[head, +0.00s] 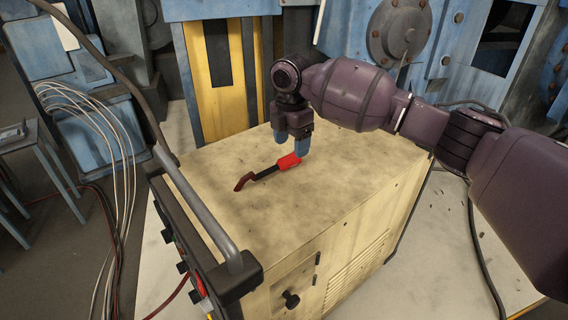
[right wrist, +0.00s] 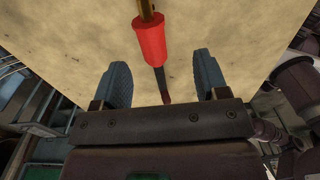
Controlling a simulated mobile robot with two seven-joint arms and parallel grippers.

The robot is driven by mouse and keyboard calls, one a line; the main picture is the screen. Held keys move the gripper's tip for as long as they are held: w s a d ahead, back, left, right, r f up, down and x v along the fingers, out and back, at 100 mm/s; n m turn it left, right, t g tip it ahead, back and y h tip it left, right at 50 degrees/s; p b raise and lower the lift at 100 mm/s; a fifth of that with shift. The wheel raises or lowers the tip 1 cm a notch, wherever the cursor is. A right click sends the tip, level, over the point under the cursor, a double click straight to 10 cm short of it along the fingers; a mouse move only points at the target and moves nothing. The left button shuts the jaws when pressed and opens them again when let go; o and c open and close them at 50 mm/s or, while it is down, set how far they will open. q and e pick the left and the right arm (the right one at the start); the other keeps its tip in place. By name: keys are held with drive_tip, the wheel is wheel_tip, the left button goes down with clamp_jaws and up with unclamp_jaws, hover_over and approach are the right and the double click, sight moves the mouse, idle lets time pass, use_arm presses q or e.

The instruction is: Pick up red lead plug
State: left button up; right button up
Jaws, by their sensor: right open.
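The red lead plug (head: 288,161) lies on top of the beige cabinet (head: 215,215), with a black section and a dark reddish-brown end pointing to the lower left. In the right wrist view the red plug (right wrist: 152,40) sits ahead of the fingers, and its dark section runs back between them. My right gripper (head: 291,146) is open above the plug, its blue fingers pointing down. In the right wrist view the open gripper (right wrist: 165,80) has one finger on each side of the plug's line, apart from it. My left gripper is not in view.
A grey tube handle (head: 200,210) and a panel with knobs rise at the cabinet's left front edge. Cables (head: 100,130) hang at the left. Blue and yellow machinery (head: 225,75) stands behind. Most of the cabinet top is clear.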

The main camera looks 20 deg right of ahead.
sight(291, 155)
drive_tip(key=shift+f, duration=0.4)
drive_tip(key=f, duration=0.2)
drive_tip(key=w+f+b, duration=0.1)
drive_tip(key=f, duration=0.1)
drive_tip(key=shift+d+f+b, duration=0.15)
drive_tip(key=shift+f+b, duration=0.15)
drive_tip(key=shift+s, duration=0.1)
drive_tip(key=shift+r, duration=0.15)
drive_tip(key=c, duration=1.1)
drive_tip(key=shift+o, duration=0.2)
